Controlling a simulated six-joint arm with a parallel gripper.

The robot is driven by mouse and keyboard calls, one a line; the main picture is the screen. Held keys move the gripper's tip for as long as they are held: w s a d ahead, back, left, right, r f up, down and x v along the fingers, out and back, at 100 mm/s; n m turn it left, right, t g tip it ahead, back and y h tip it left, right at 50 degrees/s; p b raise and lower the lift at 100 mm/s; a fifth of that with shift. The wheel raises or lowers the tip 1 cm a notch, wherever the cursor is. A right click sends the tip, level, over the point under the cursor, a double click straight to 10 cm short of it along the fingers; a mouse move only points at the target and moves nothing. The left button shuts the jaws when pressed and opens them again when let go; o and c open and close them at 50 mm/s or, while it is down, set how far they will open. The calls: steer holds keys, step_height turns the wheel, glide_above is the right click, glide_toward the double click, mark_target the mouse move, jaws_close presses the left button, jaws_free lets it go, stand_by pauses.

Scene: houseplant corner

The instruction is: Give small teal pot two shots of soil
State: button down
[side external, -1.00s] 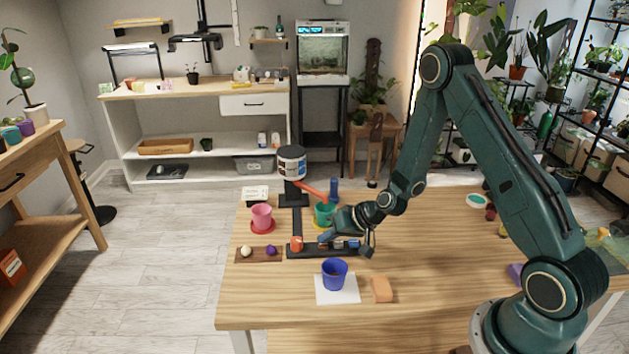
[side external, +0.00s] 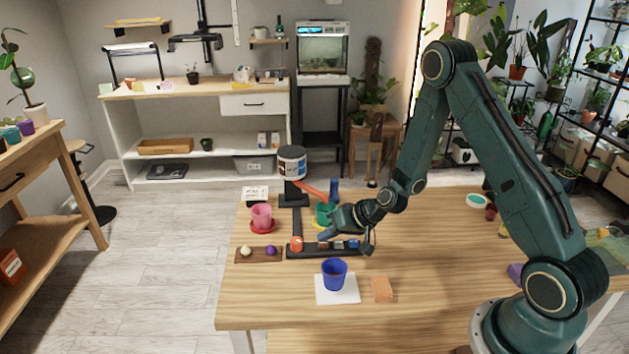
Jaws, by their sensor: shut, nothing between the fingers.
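The small teal pot (side external: 322,214) stands under the lower end of an orange chute (side external: 309,190), partly hidden by my gripper. The soil dispenser is a white jar (side external: 291,163) with a dark band, on a black stand. A black strip (side external: 312,253) runs in front of it, with an orange-red knob (side external: 296,243) at its left and small bluish pieces (side external: 338,244) to the right. My gripper (side external: 326,235) is shut and empty, pointing left just above the strip, in front of the teal pot. Whether it touches anything, and the soil inside the pot, cannot be seen.
A pink pot (side external: 262,216) on a red saucer stands left of the strip. A blue pot (side external: 334,274) on a white sheet (side external: 337,298) and an orange block (side external: 382,289) are in front.

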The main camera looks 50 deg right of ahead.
mark_target(328, 244)
steer(key=shift+r, duration=0.4)
steer(key=shift+r, duration=0.1)
steer(key=shift+r, duration=2.45)
stand_by(1.1)
steer(key=shift+r, duration=1.9)
steer(key=shift+f, duration=0.2)
steer(key=shift+f, duration=4.2)
